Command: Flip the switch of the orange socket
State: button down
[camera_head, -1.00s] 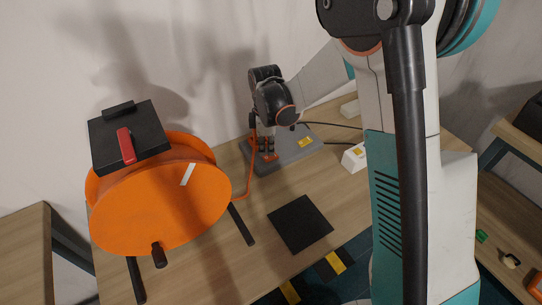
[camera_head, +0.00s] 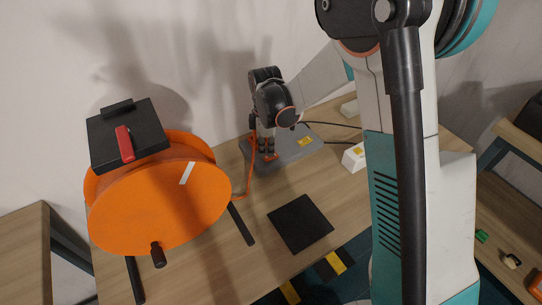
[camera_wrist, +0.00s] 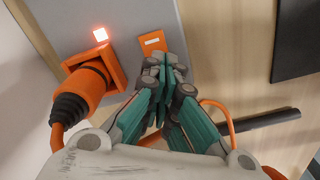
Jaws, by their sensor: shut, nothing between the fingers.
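The orange socket (camera_wrist: 117,62) sits on a grey panel (camera_wrist: 70,22), with an orange plug (camera_wrist: 82,92) and its black sleeve in it. An orange switch plate (camera_wrist: 153,42) with a pale mark lies to the right of the light. My gripper (camera_wrist: 165,62) is shut and empty, its tips right by the near edge of this switch; I cannot tell whether they touch it. In the head view, my gripper (camera_head: 266,150) points down over the grey panel (camera_head: 292,151), hiding part of the socket area.
A large orange cable reel (camera_head: 160,207) with a black box and red lever (camera_head: 125,144) stands left on the wooden table. A black square plate (camera_head: 300,223) lies in front. Orange cable runs beside my gripper.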

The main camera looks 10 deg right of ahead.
aim_at(267, 157)
jog(key=shift+f+b, duration=0.5)
jog(key=shift+f, duration=0.2)
dwell(0.3)
jog(key=shift+r, duration=0.1)
jog(key=shift+r+p, duration=2.2)
jog(key=shift+r, duration=1.25)
